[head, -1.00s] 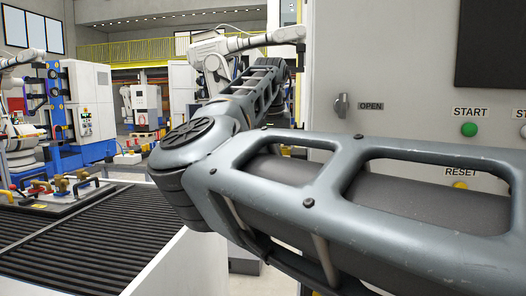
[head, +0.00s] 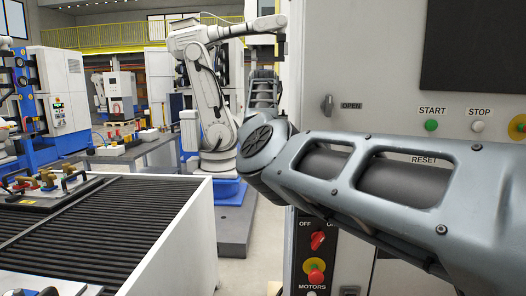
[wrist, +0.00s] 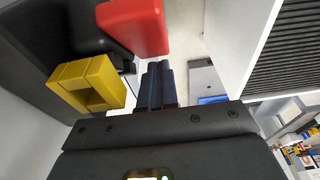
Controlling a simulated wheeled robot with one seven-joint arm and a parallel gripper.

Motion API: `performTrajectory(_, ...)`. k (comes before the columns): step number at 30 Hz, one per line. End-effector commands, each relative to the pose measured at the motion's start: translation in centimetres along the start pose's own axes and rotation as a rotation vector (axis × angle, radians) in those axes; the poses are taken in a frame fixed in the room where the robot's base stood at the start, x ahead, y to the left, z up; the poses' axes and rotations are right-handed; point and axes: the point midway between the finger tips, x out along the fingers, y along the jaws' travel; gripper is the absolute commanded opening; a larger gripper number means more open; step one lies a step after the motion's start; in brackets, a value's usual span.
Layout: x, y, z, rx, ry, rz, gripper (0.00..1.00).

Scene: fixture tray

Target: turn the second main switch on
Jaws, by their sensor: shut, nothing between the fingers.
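A black plate (head: 335,250) on the cabinet's lower left carries a red rotary knob (head: 318,240) under the words OFF and ON, the latter partly covered by my arm. Below it is a red knob on a yellow base (head: 314,272), above the word MOTORS. I cannot tell which one is the second main switch. In the wrist view a red handle-like part (wrist: 135,25) and a yellow block-like part (wrist: 87,85) stand out from a dark surface. My gripper (wrist: 157,75) is shut and empty, its tips close to the red part; contact is unclear. The head view does not show my gripper.
The grey cabinet (head: 365,75) also carries an OPEN latch (head: 327,105), a green START button (head: 431,125) and a white STOP button (head: 477,127). A ribbed conveyor (head: 95,235) with white sides stands at left. Some floor shows between conveyor and cabinet.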

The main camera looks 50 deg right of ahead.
Motion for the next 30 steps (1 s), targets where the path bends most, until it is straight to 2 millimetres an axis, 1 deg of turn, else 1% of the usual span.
performTrajectory(12, 0.49, 0.19, -0.37, -0.002, -0.099, 0.0, 0.0)
performTrajectory(30, 0.81, 0.26, -0.47, -0.002, -0.173, 0.0, 0.0)
